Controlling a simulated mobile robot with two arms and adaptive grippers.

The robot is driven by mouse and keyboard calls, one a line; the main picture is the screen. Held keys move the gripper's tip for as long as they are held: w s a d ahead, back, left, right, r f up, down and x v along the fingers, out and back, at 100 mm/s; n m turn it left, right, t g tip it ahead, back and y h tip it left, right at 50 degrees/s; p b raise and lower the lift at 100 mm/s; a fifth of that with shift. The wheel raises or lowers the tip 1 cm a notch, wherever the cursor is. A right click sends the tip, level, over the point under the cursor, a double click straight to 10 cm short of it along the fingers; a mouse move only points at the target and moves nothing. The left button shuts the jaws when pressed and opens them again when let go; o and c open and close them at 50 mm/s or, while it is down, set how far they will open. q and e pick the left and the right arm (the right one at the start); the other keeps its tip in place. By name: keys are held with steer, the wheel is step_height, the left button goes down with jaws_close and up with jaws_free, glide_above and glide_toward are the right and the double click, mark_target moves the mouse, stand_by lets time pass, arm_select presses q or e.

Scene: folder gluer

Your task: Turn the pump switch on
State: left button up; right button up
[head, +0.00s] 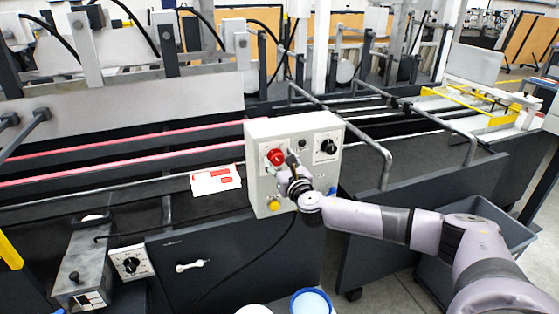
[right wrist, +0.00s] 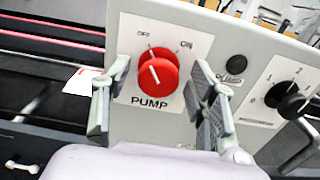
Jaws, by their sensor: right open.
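The pump switch (right wrist: 158,74) is a round red knob on a light grey control box (head: 257,142), with OFF, ON and PUMP printed around it. Its white line leans up and left, toward OFF. In the head view the red knob (head: 275,156) shows just left of my right gripper (head: 286,166). My right gripper also shows in the right wrist view (right wrist: 155,98). It is open, with one finger on each side of the knob and visible gaps to it. My left gripper is not in view.
A black dial (head: 328,147) sits right of the pump switch, with a small dark button (right wrist: 236,65) between. A yellow button (head: 273,206) is low on the box. A red-marked white card (head: 215,180) lies to the left. A bent metal rail (head: 385,165) stands right.

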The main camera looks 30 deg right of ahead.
steer(key=shift+c, duration=0.4)
steer(key=c, duration=1.1)
